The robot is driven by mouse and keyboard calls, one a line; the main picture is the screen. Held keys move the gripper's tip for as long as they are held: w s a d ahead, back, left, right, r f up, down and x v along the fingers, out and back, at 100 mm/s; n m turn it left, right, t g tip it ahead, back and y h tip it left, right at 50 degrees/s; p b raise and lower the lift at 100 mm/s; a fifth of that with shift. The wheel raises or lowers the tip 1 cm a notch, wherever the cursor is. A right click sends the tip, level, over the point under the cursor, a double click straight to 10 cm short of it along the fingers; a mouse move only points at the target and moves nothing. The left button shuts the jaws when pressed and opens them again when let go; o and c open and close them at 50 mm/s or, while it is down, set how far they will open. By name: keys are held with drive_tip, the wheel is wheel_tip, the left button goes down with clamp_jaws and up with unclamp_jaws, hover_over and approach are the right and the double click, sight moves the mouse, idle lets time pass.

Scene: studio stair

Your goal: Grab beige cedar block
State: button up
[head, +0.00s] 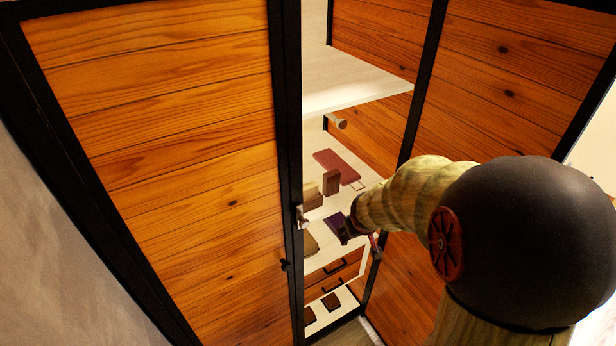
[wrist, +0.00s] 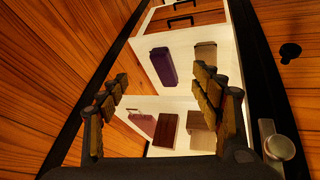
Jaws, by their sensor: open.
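Two beige-tan blocks show on the pale shelf inside the cabinet; I cannot tell which one is the beige cedar block. One beige block (wrist: 205,54) lies right of a purple block (wrist: 163,66) in the wrist view. The other tan block (wrist: 200,128) stands right of a dark brown block (wrist: 167,128), lower in that view and partly behind my right finger. My gripper (wrist: 160,88) is open with nothing between its fingers, pointing into the cabinet. In the head view my gripper (head: 359,238) is at the cabinet opening, beside the purple block.
A wooden door (head: 170,150) with a black frame and metal knob stands at the left of the opening. Another wooden panel (head: 480,110) is at the right. A pinkish-red flat piece (head: 337,166) lies deeper on the shelf. Drawers (head: 332,275) are below; an upper shelf (head: 350,92) is above.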

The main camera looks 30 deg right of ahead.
drive_tip(key=w+d+n+t+y+p, duration=0.1)
drive_tip(key=w+d+t+p, duration=0.15)
drive_tip(key=w, duration=0.55)
drive_tip(key=n+t+y, duration=0.2)
drive_tip(key=t+y, duration=0.1)
drive_tip(key=t, duration=0.2)
approach(311, 187)
drive_tip(key=x, duration=1)
drive_tip(key=shift+w+a, duration=0.1)
drive_tip(key=shift+w+f, duration=0.25)
drive_tip(key=shift+w, duration=0.15)
drive_tip(key=shift+c, duration=1.1)
drive_tip(key=c, duration=1.1)
